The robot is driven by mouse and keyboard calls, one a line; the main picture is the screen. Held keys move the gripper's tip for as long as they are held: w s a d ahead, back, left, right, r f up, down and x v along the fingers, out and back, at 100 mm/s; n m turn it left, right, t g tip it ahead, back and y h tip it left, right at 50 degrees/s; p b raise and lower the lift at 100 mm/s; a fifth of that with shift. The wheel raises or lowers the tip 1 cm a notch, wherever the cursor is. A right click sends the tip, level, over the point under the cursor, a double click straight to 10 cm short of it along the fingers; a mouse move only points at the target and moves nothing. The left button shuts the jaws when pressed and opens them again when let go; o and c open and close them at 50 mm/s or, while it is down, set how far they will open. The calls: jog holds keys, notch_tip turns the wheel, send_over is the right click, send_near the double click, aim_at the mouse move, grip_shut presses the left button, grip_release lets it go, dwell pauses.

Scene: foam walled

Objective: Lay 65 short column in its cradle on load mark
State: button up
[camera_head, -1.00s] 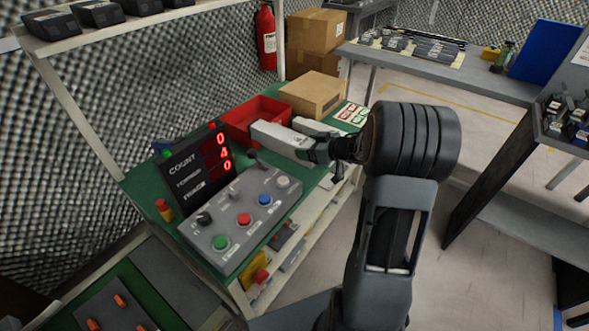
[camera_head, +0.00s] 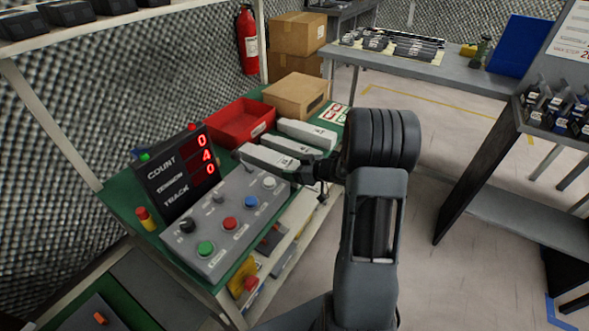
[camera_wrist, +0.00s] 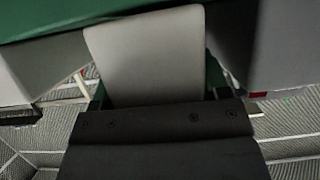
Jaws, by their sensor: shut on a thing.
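Three pale columns lie side by side on the green bench: a far one (camera_head: 307,132), a middle one (camera_head: 287,145) and a near one (camera_head: 268,159). Labels on them are too small to read. My gripper (camera_head: 312,168) is at the right ends of the near and middle columns. In the wrist view a pale column (camera_wrist: 147,55) stands out beyond my gripper (camera_wrist: 155,103), which is shut on it; grey shapes flank it. I cannot tell surely which column in the head view it is. The cradle and load mark cannot be made out.
A red bin (camera_head: 240,122) and a cardboard box (camera_head: 297,96) stand behind the columns. A control box with buttons (camera_head: 222,222) and a count display (camera_head: 176,172) are close on the near left. Open floor (camera_head: 450,200) lies to the right.

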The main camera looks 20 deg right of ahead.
jog(key=o, duration=1.5)
jog(key=shift+f, duration=0.15)
jog(key=shift+f+b, duration=0.2)
jog(key=shift+b, duration=0.65)
